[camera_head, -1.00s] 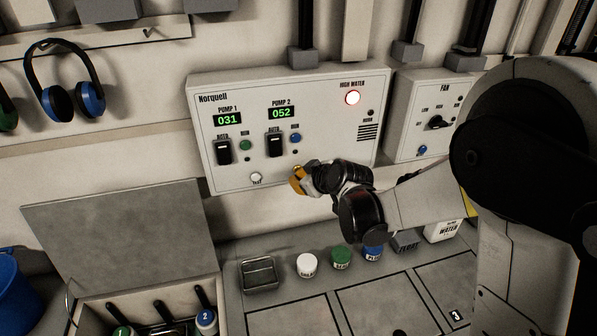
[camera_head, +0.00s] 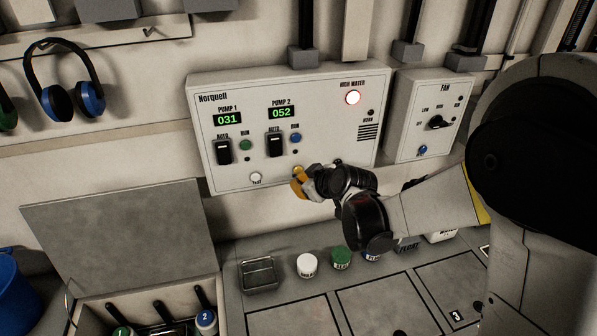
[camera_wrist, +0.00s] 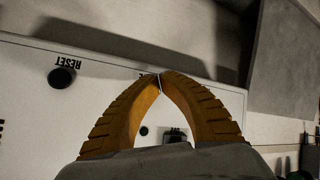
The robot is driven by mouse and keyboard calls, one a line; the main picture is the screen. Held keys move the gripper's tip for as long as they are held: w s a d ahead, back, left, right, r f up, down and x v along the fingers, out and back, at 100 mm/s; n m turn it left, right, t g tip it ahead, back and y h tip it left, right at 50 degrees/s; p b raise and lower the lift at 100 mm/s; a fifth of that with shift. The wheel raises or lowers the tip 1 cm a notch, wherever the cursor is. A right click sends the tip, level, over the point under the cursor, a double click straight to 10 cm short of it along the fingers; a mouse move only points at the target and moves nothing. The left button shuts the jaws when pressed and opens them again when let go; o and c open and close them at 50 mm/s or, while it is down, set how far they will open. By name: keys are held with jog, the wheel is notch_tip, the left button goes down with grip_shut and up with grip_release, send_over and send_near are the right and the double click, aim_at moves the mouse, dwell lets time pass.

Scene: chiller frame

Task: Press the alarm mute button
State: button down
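My gripper (camera_head: 297,175) is at the panel's lower edge, right of the white TEST button (camera_head: 256,178). In the wrist view its yellow fingers (camera_wrist: 160,79) meet at the tips with nothing seen between them. A dark RESET button (camera_wrist: 62,78) lies left of them there. I cannot make out a mute label. The fingertips cover part of a label and possibly a button. Whether they touch the panel cannot be told.
A FAN box (camera_head: 425,118) with a knob stands right of the panel. Below, on the bench, are a metal tray (camera_head: 260,287), a white-lidded jar (camera_head: 307,264) and a green-lidded jar (camera_head: 341,257). An open-lidded box (camera_head: 125,235) is at lower left.

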jog(key=s, duration=0.1)
jog(key=s+d, duration=0.1)
jog(key=s, duration=0.2)
jog(key=shift+s+d, duration=0.25)
jog(key=shift+s, duration=0.15)
dwell(0.5)
jog(key=s+d+r+m+h, duration=0.2)
jog(key=s+d+m, duration=0.1)
jog(key=s+d, duration=0.3)
jog(key=s+d+r+m+g+h, duration=0.1)
jog(key=s+d+r+m, duration=0.1)
jog(key=s+d, duration=0.4)
jog(key=s+d+r+m+g+h, duration=0.1)
jog(key=s+d+m, duration=0.4)
jog(key=s, duration=0.8)
jog(key=shift+d+r+h, duration=0.65)
jog(key=shift+r+h, duration=0.05)
jog(key=shift+h, duration=0.1)
